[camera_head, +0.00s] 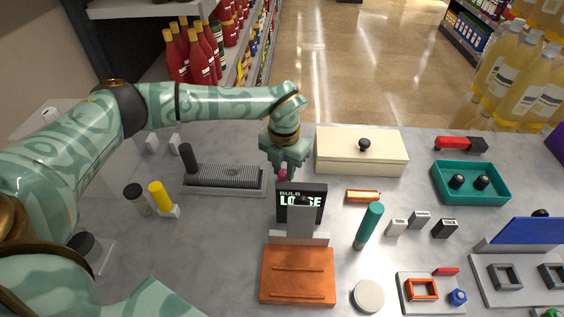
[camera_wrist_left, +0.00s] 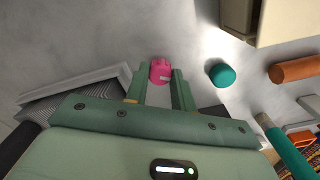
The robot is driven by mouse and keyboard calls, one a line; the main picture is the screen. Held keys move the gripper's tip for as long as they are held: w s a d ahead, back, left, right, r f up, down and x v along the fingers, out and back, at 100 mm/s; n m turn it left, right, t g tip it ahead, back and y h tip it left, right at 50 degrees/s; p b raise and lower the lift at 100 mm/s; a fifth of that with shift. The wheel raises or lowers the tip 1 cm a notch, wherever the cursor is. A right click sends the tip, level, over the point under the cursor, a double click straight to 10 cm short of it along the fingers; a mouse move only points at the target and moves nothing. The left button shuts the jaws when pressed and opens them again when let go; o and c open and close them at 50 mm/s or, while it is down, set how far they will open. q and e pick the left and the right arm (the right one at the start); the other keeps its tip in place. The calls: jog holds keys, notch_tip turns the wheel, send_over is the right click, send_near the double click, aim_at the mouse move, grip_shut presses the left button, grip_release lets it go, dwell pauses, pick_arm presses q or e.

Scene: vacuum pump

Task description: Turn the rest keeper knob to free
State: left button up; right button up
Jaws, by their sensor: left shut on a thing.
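A small pink knob (camera_wrist_left: 160,71) shows between the fingertips of my left gripper (camera_wrist_left: 159,74) in the wrist view, with a finger on each side of it. In the head view the pink knob (camera_head: 282,176) is mostly hidden under the left gripper (camera_head: 284,170), which points down at the grey table. The gripper is shut on this knob. A dark sign (camera_head: 301,190) reading "BULB LOOSE" stands just in front of it. No label for free shows on the knob. My right gripper is not in view.
A grey ribbed block (camera_head: 223,177) lies left of the gripper, and a cream box (camera_head: 361,151) stands to its right. An orange block (camera_head: 298,276) is in front.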

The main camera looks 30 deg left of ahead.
pick_arm(q)
jog(key=m+p, duration=0.2)
jog(key=m, duration=0.1)
jog(key=shift+r+m+p, duration=0.3)
jog(key=m+p, duration=0.1)
jog(key=m, duration=0.1)
jog(key=shift+m+p, duration=0.3)
jog(key=shift+m, duration=0.1)
jog(key=m+p, duration=0.1)
jog(key=m, duration=0.1)
jog(key=shift+f+m, duration=0.1)
jog(key=shift+m, duration=0.2)
jog(key=shift+f+m+p, duration=0.1)
jog(key=shift+m+p, duration=0.45)
jog(key=shift+m, duration=0.85)
jog(key=shift+w, duration=0.1)
jog(key=o, duration=1)
